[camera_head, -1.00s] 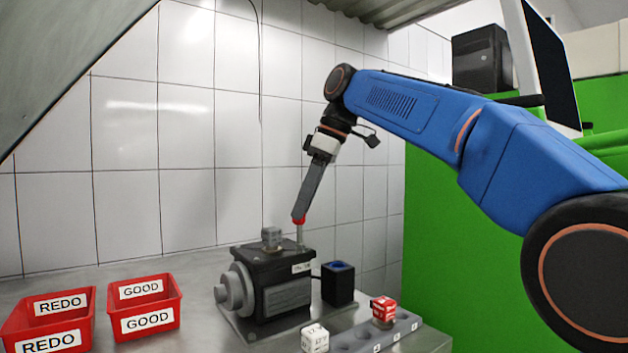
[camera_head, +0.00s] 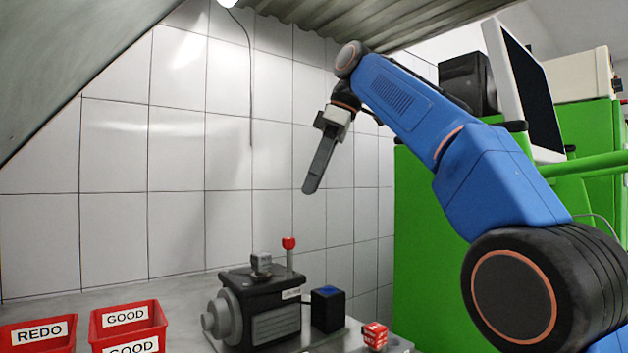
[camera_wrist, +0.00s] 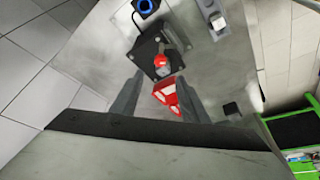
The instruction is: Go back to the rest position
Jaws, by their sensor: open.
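My gripper (camera_head: 309,192) is in the air above the pump and clear of it, pointing down and slightly left. In the wrist view my gripper (camera_wrist: 158,92) shows two dark fingers spread apart with nothing held between them. The dark pump (camera_head: 272,302) stands on the bench with its lever upright. The lever's red knob (camera_head: 288,243) is free, below my gripper. In the wrist view the knob (camera_wrist: 161,61) shows beyond the fingertips.
Red REDO (camera_head: 38,334) and GOOD (camera_head: 128,318) bins stand at the lower left. A dark box with a blue top (camera_head: 328,310) and a red cube (camera_head: 375,335) are right of the pump. A tiled wall (camera_head: 175,150) is behind; a green cabinet (camera_head: 425,250) is at right.

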